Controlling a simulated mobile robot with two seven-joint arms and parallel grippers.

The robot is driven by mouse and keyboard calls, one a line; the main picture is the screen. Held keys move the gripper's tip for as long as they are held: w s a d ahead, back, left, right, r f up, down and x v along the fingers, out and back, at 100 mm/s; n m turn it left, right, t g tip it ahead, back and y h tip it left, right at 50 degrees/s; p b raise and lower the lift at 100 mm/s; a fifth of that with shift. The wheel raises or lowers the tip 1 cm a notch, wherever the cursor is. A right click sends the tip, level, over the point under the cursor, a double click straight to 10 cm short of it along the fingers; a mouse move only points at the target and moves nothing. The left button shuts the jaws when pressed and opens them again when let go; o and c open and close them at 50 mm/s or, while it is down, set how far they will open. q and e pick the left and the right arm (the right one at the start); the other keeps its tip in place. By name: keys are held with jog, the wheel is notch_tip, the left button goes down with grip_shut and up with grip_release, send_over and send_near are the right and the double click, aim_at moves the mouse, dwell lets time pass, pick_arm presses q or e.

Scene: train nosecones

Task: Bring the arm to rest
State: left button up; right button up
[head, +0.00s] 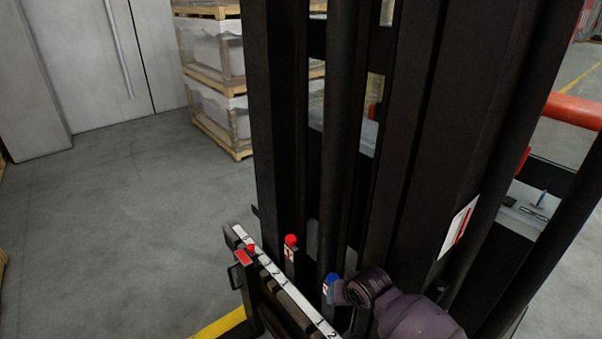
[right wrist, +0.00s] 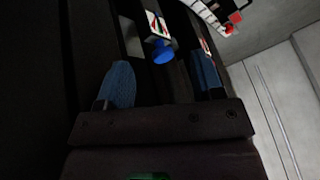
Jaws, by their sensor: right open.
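My right arm (head: 410,312), dark purple, comes in at the bottom of the head view, right beside a blue knob (head: 329,280) on a black forklift-like frame (head: 410,130). In the right wrist view my right gripper (right wrist: 162,65) is open, its two blue-padded fingers apart. The blue knob (right wrist: 162,50) shows beyond and between the fingers; I cannot tell whether they touch it. In the head view the fingertips cannot be made out. My left gripper is not in view.
A red knob (head: 291,240) stands left of the blue one. A numbered white scale bar (head: 285,285) runs along the frame's lower edge. Stacked pallets with pale crates (head: 215,55) stand behind. Open grey floor (head: 120,220) lies to the left, with grey doors (head: 105,60) beyond.

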jog(key=s+d+r+n+t+y, duration=0.1)
jog(key=s+d+r+n+t, duration=0.3)
jog(key=s+d+r+t, duration=0.35)
jog(key=s+d+f+m+h, duration=0.1)
jog(key=s+d+f, duration=0.1)
jog(key=s, duration=0.4)
jog(key=s+d+f+m+h, duration=0.1)
jog(key=s+d+f, duration=0.2)
jog(key=s, duration=0.3)
jog(key=s+d+f+m+g+h, duration=0.1)
jog(key=s+d+f, duration=0.2)
jog(key=s, duration=0.3)
jog(key=shift+s+d+f+h, duration=0.15)
jog(key=shift+d+f+h, duration=0.15)
jog(key=shift+d, duration=0.2)
jog(key=shift+s+a, duration=0.1)
